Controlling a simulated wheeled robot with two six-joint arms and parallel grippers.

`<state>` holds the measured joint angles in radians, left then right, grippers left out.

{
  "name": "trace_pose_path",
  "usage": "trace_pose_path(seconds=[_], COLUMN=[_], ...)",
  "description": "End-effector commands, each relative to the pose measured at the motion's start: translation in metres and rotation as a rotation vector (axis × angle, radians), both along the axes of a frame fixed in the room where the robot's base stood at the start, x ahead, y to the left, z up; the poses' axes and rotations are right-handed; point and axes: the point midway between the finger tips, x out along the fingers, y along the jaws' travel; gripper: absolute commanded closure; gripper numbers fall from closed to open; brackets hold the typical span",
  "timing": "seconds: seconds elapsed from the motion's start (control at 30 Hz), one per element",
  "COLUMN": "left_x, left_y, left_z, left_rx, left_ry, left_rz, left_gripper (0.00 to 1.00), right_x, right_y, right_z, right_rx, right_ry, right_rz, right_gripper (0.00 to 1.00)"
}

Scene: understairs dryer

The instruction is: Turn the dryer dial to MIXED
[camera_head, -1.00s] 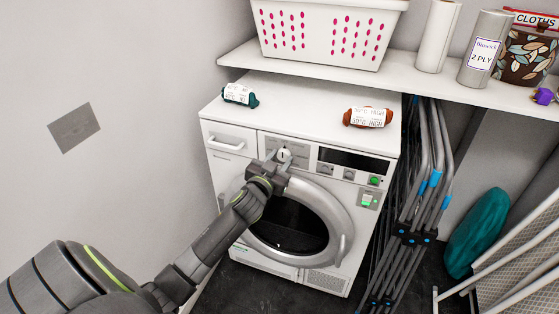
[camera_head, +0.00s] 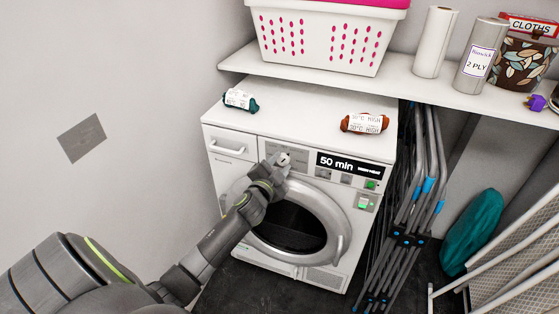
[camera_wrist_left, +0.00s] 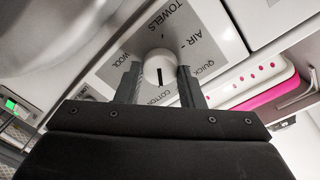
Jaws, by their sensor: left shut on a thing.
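The dryer (camera_head: 230,120) is a white front-loader with a round door. Its white dial (camera_head: 284,158) is at the upper left of the control panel, and it also shows in the left wrist view (camera_wrist_left: 159,66). My left gripper (camera_head: 277,166) is shut on the dial, one finger on each side. In the left wrist view a dark line on the dial points down toward the gripper body. Labels TOWELS, AIR, QUICK, COTTON and WOOL show around it. I cannot see a MIXED label. The display (camera_head: 350,165) reads "50 min". My right gripper is out of view.
Two labelled rolled bundles, one teal (camera_head: 240,100) and one rust (camera_head: 365,123), lie on the dryer top. A white basket (camera_head: 320,40) stands on the shelf (camera_head: 400,82) above. Folded metal racks (camera_head: 415,200) stand close on the dryer's right. The wall is on the left.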

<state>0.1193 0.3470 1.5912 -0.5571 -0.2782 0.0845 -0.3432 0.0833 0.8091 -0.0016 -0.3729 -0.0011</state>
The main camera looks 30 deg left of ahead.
Motion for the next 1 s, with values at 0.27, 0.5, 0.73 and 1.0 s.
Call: trace_pose_path(seconds=[0.27, 0.5, 0.73, 1.0], left_x=[0.0, 0.0, 0.0, 0.0], left_y=[-0.001, -0.002, -0.002, -0.002], left_z=[0.001, 0.0, -0.001, -0.002], left_rx=[0.253, 0.474, 0.667, 0.832], left_ry=[0.063, 0.117, 0.163, 0.203], left_rz=[-0.001, -0.001, -0.001, -0.001], left_gripper=[0.88, 0.88, 0.88, 0.88], right_x=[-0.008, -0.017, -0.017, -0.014], right_y=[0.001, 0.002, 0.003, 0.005], right_z=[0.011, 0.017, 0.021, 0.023], right_rx=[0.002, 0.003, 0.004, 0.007], right_ry=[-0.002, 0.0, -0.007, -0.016], right_rz=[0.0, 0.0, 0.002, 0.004], right_gripper=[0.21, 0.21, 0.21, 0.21])
